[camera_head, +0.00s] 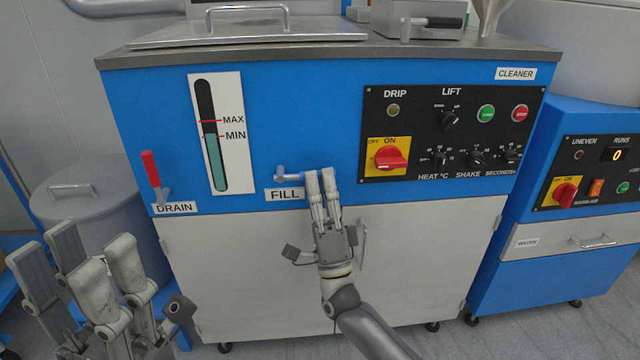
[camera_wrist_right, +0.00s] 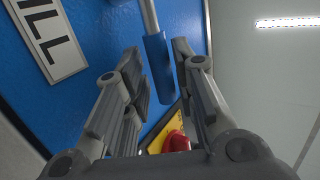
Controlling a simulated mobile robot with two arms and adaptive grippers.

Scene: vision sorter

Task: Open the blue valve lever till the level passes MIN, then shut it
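The FILL valve lever (camera_head: 290,177) points sideways to the right above the FILL label (camera_head: 284,194). Its blue handle (camera_wrist_right: 158,68) shows between the fingers of my right gripper (camera_wrist_right: 160,62) in the right wrist view. Those fingers stand slightly apart on both sides of the handle, with narrow gaps. In the head view my right gripper (camera_head: 320,174) covers the lever's right end. The sight gauge (camera_head: 238,165) holds teal liquid (camera_head: 216,165), its top about level with the red MIN line, below MAX. My left gripper (camera_head: 84,258) is open and empty at the lower left.
A red DRAIN lever (camera_head: 151,168) stands upright on the left of the blue front. A black control panel (camera_head: 452,130) with a red knob (camera_head: 391,159) is right of the right gripper. A grey drum (camera_head: 88,215) stands behind the left gripper.

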